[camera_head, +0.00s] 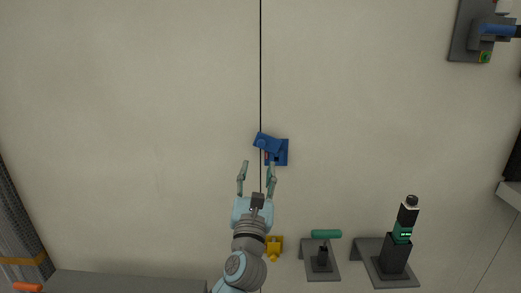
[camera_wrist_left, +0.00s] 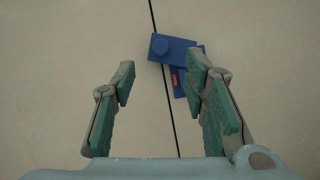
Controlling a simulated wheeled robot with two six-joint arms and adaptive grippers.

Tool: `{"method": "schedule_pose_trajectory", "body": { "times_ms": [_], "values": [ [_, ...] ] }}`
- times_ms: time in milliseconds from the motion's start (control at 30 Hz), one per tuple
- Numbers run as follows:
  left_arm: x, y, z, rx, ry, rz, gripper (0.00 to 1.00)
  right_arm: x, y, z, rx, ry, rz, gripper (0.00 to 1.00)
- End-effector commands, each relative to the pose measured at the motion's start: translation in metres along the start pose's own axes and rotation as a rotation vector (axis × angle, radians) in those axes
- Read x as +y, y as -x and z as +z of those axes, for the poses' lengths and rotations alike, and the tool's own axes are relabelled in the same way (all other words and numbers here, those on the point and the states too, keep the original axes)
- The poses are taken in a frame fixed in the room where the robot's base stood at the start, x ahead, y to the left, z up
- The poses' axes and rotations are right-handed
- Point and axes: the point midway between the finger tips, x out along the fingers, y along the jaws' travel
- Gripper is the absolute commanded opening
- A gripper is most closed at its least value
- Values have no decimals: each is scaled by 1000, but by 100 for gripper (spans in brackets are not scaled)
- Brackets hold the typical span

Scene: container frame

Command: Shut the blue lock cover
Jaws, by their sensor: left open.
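The blue lock cover (camera_head: 267,142) sits on the pale wall beside the black vertical seam. Its flap is tilted out across the seam to the left, away from the blue lock base (camera_head: 281,156). A small red part shows between them. In the left wrist view the cover (camera_wrist_left: 173,48) lies beyond the fingertips, and the right finger hides part of the base. My left gripper (camera_head: 258,166) is open and empty, just below the cover. It also shows in the left wrist view (camera_wrist_left: 160,70). I cannot tell whether it touches the lock.
A yellow fixture (camera_head: 273,247) is partly behind my left arm. A green-handled tool (camera_head: 326,234) and a black device (camera_head: 404,222) stand on grey brackets at lower right. A grey panel with a blue part (camera_head: 473,35) is at upper right. The wall around the lock is clear.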

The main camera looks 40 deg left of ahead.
Motion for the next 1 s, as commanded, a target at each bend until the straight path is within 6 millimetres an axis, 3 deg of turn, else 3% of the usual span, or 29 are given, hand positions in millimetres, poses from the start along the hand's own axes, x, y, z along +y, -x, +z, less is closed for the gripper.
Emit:
{"method": "schedule_pose_trajectory", "body": {
  "times_ms": [100, 300, 667, 900, 1000],
  "values": [
    [0, -37, 1, -1, 1, 1, 41, 0, 3, -1, 1, 0, -1, 40],
    [-1, -73, -1, 2, 3, -1, 41, -2, 3, -2, 2, -1, -3, 40],
    [-1, -81, -1, 2, 4, -3, 41, -4, 3, -1, 1, -2, -5, 40],
    [-1, -80, -1, 3, 4, -3, 4, -3, 3, -1, 1, -2, -5, 40],
    [-1, -80, -1, 3, 4, -3, 0, -3, 3, -1, 1, -2, -5, 40]
  ]
}}
